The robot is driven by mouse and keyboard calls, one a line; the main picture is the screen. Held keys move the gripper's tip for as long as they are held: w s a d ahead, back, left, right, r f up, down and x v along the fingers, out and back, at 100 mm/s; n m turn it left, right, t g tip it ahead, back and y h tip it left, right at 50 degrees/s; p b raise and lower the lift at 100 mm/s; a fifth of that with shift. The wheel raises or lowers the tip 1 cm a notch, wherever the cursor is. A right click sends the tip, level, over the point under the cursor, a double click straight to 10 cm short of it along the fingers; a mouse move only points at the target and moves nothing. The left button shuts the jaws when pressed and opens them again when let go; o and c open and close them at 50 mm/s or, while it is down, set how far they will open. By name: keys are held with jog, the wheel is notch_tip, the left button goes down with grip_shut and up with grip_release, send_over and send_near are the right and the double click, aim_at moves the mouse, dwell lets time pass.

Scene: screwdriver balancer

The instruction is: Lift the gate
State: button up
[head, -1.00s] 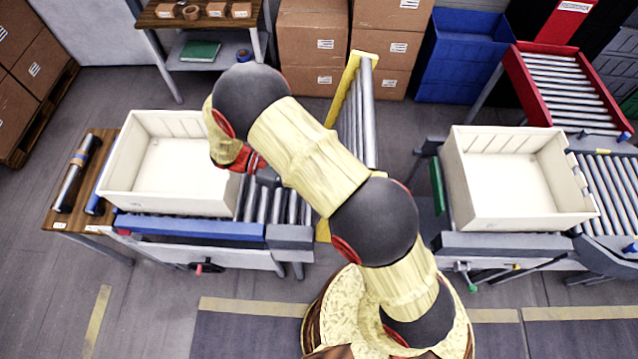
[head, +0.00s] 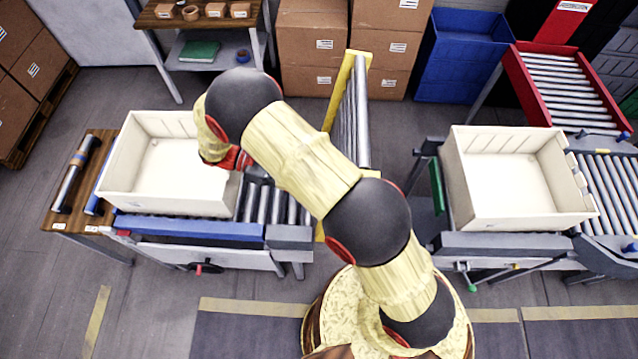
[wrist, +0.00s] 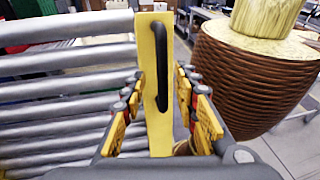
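The gate (head: 350,105) is a yellow frame with grey rollers. It stands steeply raised at the right end of the left conveyor in the head view, partly behind my arm. In the wrist view its yellow side beam (wrist: 155,135) stands between my fingers, with a black handle (wrist: 161,65) on it. My gripper (wrist: 160,80) has its fingers apart, one each side of the beam and handle. I cannot tell whether a finger touches them. In the head view only part of my gripper (head: 235,158) shows, in front of the left tote.
A cream tote (head: 165,205) sits on the left conveyor and another (head: 525,215) on the right conveyor, with an open gap between. A workbench (head: 90,215) is at left. Cardboard boxes (head: 312,50) and blue crates (head: 455,60) stand behind the gate.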

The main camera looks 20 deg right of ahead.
jog(key=v, duration=0.9)
dwell(0.3)
